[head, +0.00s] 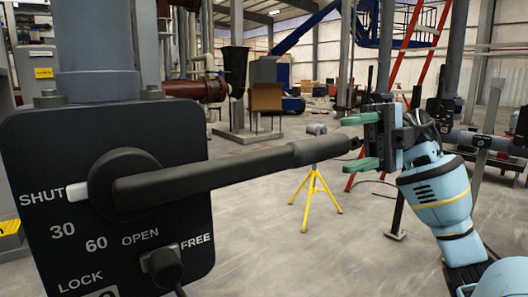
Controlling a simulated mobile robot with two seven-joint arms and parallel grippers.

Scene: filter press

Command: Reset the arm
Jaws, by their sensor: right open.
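A black lever (230,178) with a thick round hub (118,170) is mounted on a dark control plate (60,190) at the left. The lever points right and slightly up, and its tip ends close to my right gripper. The hub's white pointer (76,193) is beside the word SHUT. The plate also reads 30, 60, OPEN, FREE and LOCK. My right gripper (354,142) has green fingers, one above and one below the level of the lever's tip. It is open, and I cannot tell whether it touches the lever. My left gripper is not in view.
A small black knob (165,267) sits low on the plate near FREE. A yellow tripod stand (314,185) is on the floor behind the lever. A red ladder (408,45) stands behind my right arm. The grey floor in the middle is mostly clear.

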